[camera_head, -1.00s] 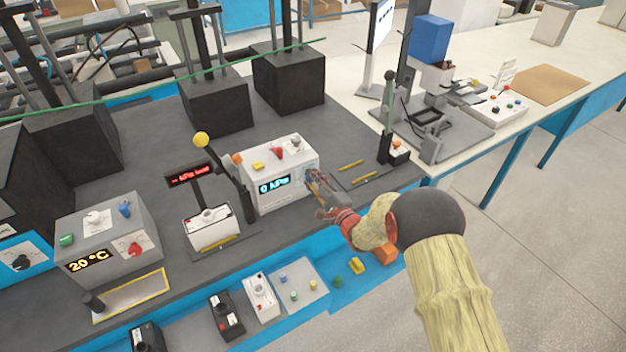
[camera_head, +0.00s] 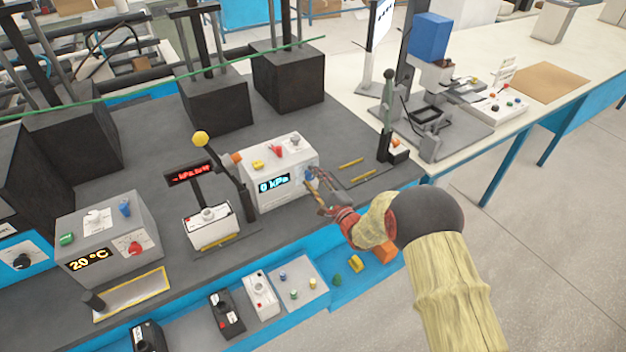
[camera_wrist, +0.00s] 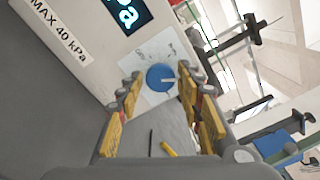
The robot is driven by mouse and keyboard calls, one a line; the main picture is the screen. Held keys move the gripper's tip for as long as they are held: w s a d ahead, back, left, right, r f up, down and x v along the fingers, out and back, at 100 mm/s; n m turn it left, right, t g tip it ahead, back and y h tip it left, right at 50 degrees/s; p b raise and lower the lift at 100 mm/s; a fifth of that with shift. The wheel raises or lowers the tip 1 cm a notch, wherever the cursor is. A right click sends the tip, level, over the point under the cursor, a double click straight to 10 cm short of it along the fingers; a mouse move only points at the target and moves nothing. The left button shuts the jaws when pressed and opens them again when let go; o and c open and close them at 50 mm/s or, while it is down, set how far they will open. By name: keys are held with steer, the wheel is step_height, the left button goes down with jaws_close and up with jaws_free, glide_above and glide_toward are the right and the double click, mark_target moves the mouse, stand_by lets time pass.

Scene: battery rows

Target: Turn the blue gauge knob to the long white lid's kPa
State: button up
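The blue gauge knob (camera_head: 309,175) sits on the right part of the white box's front (camera_head: 288,192), beside a lit display (camera_head: 274,185) reading 0 kPa. In the wrist view the round blue knob (camera_wrist: 160,77) has a pale pointer line towards the right. My gripper (camera_head: 320,190) is at this panel. In the wrist view my gripper (camera_wrist: 161,88) is open, with one finger on each side of the knob; I cannot tell whether they touch it. A label (camera_wrist: 62,30) reads MAX 40 kPa. A long white piece (camera_head: 261,295) lies in the front tray; its print is unreadable.
A small red sign (camera_head: 190,173) on a post and a yellow-knobbed lever (camera_head: 201,139) stand left of the box. A black-knobbed lever (camera_head: 388,110) stands right. A grey 20 °C box (camera_head: 108,238) is at left. The blue front tray (camera_head: 340,290) holds small parts.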

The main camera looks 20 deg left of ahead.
steer(key=shift+o, duration=1)
steer(key=v, duration=1.2)
